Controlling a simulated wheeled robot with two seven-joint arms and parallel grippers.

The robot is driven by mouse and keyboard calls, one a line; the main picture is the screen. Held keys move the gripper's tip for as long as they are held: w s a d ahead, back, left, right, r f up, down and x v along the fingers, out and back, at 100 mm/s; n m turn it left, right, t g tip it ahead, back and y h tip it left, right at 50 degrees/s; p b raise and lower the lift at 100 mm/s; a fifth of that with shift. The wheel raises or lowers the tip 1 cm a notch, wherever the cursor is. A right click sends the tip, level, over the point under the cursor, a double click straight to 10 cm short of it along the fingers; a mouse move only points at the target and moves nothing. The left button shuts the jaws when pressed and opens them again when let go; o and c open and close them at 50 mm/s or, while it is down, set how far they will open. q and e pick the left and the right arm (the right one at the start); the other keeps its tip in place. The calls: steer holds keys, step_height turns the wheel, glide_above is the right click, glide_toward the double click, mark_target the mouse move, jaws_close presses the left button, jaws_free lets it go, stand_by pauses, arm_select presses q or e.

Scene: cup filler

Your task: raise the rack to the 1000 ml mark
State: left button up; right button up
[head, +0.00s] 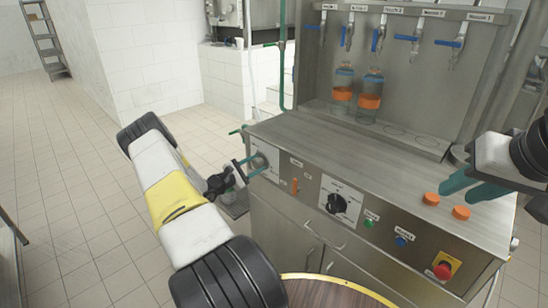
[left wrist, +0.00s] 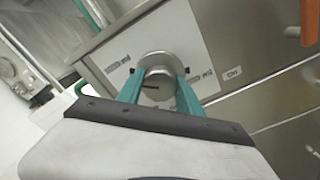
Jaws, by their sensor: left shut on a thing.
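My left gripper (head: 243,170) is shut on a round silver knob (left wrist: 158,78) at the left end of the machine's front panel. In the left wrist view its teal fingers (left wrist: 160,84) lie on either side of the knob, which has a dark pointer line. A light plate (left wrist: 115,76) behind the knob has small labels, too blurred to read surely. Two clear bottles with orange bands, the left one (head: 343,83) and the right one (head: 370,96), stand on the rack (head: 425,146) under the taps. My right gripper (head: 454,192) appears open, above the panel's right part.
The panel holds a black dial (head: 337,204), a green button (head: 369,222), a blue button (head: 401,240) and a red emergency button (head: 442,271). Several blue-handled taps (head: 377,38) hang above.

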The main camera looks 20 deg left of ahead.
arm_select(q)
steer(key=shift+f, duration=0.15)
steer(key=o, duration=1.4)
steer(key=shift+c, duration=0.2)
steer(key=v, duration=0.8)
